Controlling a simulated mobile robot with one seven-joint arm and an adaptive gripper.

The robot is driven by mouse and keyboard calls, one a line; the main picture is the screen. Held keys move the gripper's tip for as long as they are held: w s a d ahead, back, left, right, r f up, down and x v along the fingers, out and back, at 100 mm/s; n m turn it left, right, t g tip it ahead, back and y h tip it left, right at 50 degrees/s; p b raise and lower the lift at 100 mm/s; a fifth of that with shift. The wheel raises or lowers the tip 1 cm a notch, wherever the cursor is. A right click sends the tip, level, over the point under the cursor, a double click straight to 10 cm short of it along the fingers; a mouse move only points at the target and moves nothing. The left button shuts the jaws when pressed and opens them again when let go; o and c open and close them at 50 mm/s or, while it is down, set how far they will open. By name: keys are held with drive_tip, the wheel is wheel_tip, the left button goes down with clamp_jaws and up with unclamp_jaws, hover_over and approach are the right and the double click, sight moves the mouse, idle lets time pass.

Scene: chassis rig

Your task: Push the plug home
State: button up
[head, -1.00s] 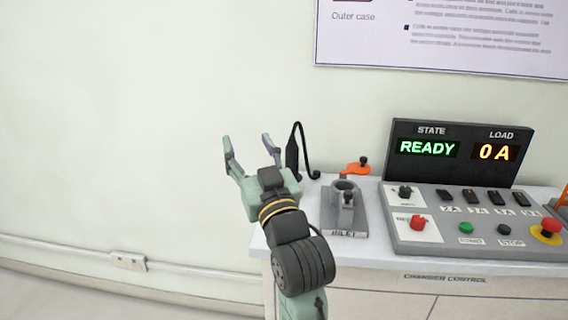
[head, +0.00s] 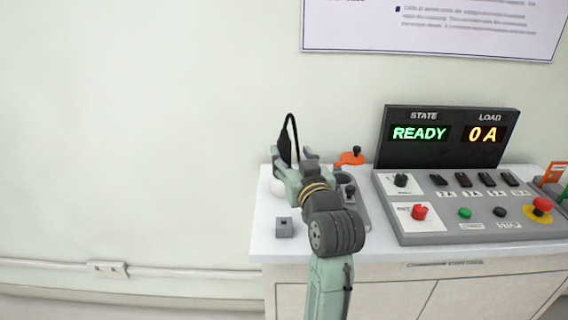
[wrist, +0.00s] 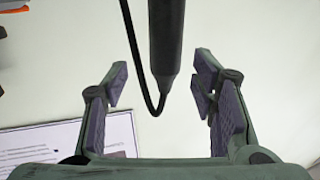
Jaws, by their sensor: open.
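The black plug (head: 284,147) stands upright with a thin black cable looping from its top. In the wrist view the plug (wrist: 166,45) hangs between the two fingers, apart from both pads. My gripper (head: 294,156) is open around or just in front of it; the head view does not settle the depth. The wrist view shows the open jaws (wrist: 160,88) holding nothing. The grey inlet (head: 360,205) is mostly hidden behind my wrist, just right of the gripper.
The charger control panel (head: 460,205) fills the right of the bench; its display (head: 447,135) reads READY and 0 A. An orange piece with a black knob (head: 350,158) lies behind the inlet. A white rounded object (head: 277,187) is partly hidden.

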sight(286, 150)
drive_tip(key=p+x, duration=0.1)
drive_tip(key=x, duration=0.1)
drive_tip(key=p+x, duration=0.1)
drive_tip(key=x, duration=0.1)
drive_tip(key=shift+w+a, duration=0.15)
drive_tip(key=shift+a, duration=0.25)
drive_tip(key=shift+w+a, duration=0.1)
drive_tip(key=shift+w, duration=0.3)
drive_tip(key=shift+f, duration=0.1)
clamp_jaws()
